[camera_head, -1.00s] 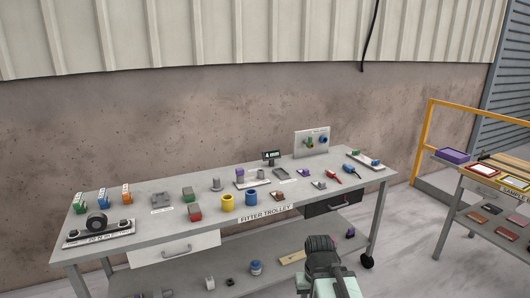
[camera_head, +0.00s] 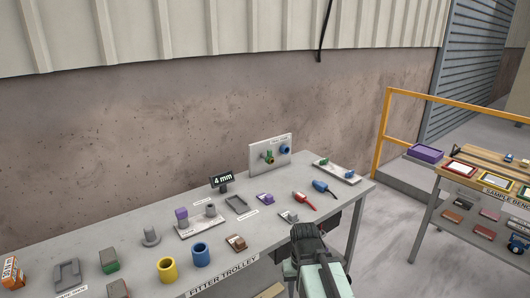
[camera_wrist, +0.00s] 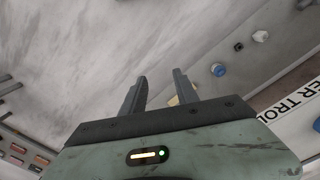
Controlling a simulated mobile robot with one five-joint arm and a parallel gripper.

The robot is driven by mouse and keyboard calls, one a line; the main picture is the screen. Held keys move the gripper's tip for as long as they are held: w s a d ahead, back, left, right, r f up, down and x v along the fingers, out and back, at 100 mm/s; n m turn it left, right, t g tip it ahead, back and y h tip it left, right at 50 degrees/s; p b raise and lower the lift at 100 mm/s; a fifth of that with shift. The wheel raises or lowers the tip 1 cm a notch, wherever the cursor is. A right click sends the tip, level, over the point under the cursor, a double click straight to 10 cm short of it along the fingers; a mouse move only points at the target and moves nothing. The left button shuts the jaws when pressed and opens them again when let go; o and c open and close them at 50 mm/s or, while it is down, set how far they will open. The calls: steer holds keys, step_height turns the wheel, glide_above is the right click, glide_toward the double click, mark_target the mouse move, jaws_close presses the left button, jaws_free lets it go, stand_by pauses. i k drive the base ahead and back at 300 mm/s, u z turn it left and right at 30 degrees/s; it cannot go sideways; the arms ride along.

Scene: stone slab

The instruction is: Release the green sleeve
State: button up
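A small green sleeve-like piece (camera_head: 269,156) sits on the front of an upright white panel (camera_head: 257,146) at the back of the trolley, beside a blue piece (camera_head: 285,149). Another small green piece (camera_head: 322,162) lies on a pale tray (camera_head: 334,168) at the trolley's right end. I cannot tell for certain which is the green sleeve. My gripper (camera_wrist: 158,88) is open in the wrist view, with its two fingers apart and nothing held between them. It is well away from both green pieces, and neither shows in the wrist view.
The grey trolley top (camera_head: 120,243) carries a yellow ring (camera_head: 167,270), a blue ring (camera_head: 200,256), red and blue tools, and several blocks. A "4 mm" sign (camera_head: 222,181) stands near the panel. A yellow rail (camera_head: 382,130) and sample bench stand to the right.

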mark_target(269, 151)
steer(key=u, duration=0.1)
steer(key=k, duration=0.5)
steer(key=z, duration=0.9)
steer(key=i, duration=1.15)
steer(key=u, duration=1.9)
